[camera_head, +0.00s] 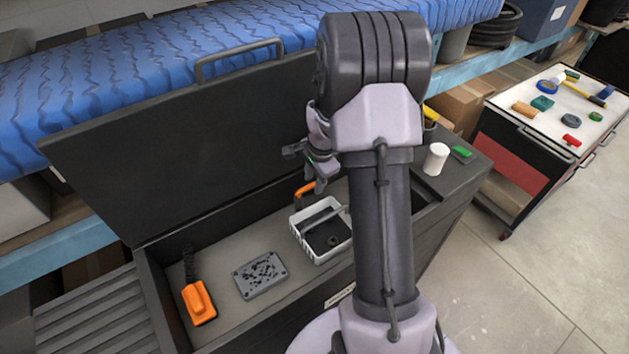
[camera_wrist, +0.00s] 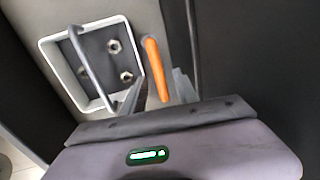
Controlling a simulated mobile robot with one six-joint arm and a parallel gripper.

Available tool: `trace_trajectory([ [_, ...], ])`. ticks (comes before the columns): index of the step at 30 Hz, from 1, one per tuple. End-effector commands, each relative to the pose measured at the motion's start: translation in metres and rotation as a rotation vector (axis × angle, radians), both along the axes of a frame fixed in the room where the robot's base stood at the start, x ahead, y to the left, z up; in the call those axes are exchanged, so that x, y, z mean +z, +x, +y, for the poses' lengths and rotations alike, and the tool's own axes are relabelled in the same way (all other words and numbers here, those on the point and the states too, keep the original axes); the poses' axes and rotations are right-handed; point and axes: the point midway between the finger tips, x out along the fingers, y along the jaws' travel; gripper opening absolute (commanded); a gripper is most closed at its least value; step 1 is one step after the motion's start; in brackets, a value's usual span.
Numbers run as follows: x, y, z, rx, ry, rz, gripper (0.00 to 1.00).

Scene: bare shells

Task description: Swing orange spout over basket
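The orange spout (camera_head: 304,190) is a short bent bar at the back edge of the white basket, inside the dark open chest. In the wrist view the spout (camera_wrist: 155,62) lies beside the basket, outside its rim. The white basket (camera_head: 322,258) holds several nut-like pieces and has a grey bar across it; it also shows in the wrist view (camera_wrist: 68,80). My gripper (camera_head: 318,182) is just above and right of the spout. In the wrist view my gripper (camera_wrist: 159,80) is open, with the spout's near end between its fingers. Contact cannot be told.
The chest's raised lid (camera_head: 180,140) stands behind my gripper. A grey plate (camera_head: 260,276) and an orange tool (camera_head: 198,302) lie left of the basket. A white cylinder (camera_head: 435,159) and a green block (camera_head: 462,154) are on the right ledge. A cart (camera_head: 545,115) stands farther right.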

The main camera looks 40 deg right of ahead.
Motion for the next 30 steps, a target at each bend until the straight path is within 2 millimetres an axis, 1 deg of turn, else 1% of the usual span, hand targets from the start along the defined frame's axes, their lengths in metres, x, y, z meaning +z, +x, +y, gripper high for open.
trace_trajectory([
  [3, 0.0005, 0.0, 0.0, 0.0, 0.0, 0.0, 0.36],
  [5, 0.0006, 0.0, 0.0, 0.0, 0.0, 0.0, 0.24],
  [6, 0.0006, 0.0, 0.0, 0.0, 0.0, 0.0, 0.16],
  [9, 0.0007, 0.0, 0.0, 0.001, 0.0, 0.0, 0.0],
  [30, 0.0009, -0.0001, 0.0, 0.001, 0.0, 0.0, 0.0],
])
